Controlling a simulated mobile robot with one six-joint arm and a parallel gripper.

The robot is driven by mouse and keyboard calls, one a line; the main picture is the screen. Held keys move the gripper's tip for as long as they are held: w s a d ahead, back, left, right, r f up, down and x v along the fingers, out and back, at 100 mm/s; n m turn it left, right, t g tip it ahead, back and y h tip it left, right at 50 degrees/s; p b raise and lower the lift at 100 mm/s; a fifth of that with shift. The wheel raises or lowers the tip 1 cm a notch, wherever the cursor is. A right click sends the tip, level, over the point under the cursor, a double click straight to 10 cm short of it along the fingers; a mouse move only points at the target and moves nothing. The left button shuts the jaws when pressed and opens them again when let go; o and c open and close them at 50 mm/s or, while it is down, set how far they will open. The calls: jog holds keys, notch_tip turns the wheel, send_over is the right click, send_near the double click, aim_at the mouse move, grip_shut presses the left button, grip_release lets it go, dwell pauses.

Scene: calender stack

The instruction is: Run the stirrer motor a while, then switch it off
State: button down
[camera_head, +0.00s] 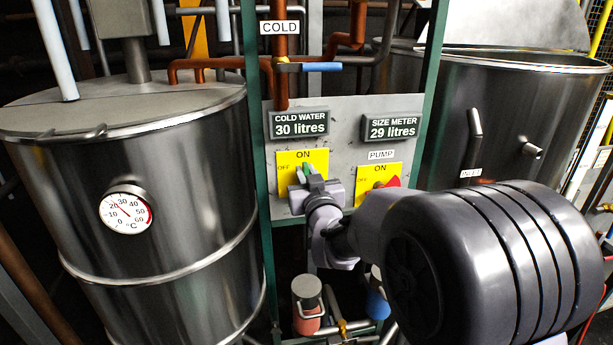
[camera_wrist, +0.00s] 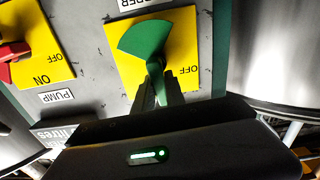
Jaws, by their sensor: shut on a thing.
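The stirrer switch is a green fan-shaped knob (camera_wrist: 145,38) on a yellow plate (camera_wrist: 193,48), seen upside down in the wrist view. A partly cut-off label ending in "RER" (camera_wrist: 144,4) is by it. In the head view a bit of the green knob (camera_head: 307,170) shows just under the word ON. My gripper (camera_head: 309,181) is shut on its narrow grip; both fingers (camera_wrist: 158,88) also show there in the wrist view. The grip points toward the ON side, and OFF is to one side. My gripper hides the plate's lower part in the head view.
The pump switch has a red knob (camera_head: 393,182) on its own yellow plate to the right. Displays read cold water 30 litres (camera_head: 299,124) and size meter 29 litres (camera_head: 393,124). A steel tank with a dial (camera_head: 127,212) stands left, another vessel (camera_head: 500,110) right. Green posts flank the panel.

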jog(key=n+b, duration=0.3)
jog(key=n, duration=0.1)
jog(key=a+f+n+b, duration=0.1)
jog(key=n+b, duration=0.2)
jog(key=n, duration=0.2)
jog(key=a+n+b, duration=0.1)
jog(key=n+b, duration=0.2)
jog(key=n, duration=0.1)
jog(key=shift+s+f+n, duration=0.3)
jog(key=shift+f, duration=0.1)
jog(key=shift+a+f+n+b, duration=0.1)
jog(key=shift+f+n+b, duration=0.1)
jog(key=shift+n, duration=0.7)
jog(key=shift+a+f+n+b, duration=0.1)
jog(key=shift+f+n+b, duration=0.1)
jog(key=shift+n, duration=0.7)
jog(key=shift+d, duration=0.1)
jog(key=c, duration=1.4)
grip_release()
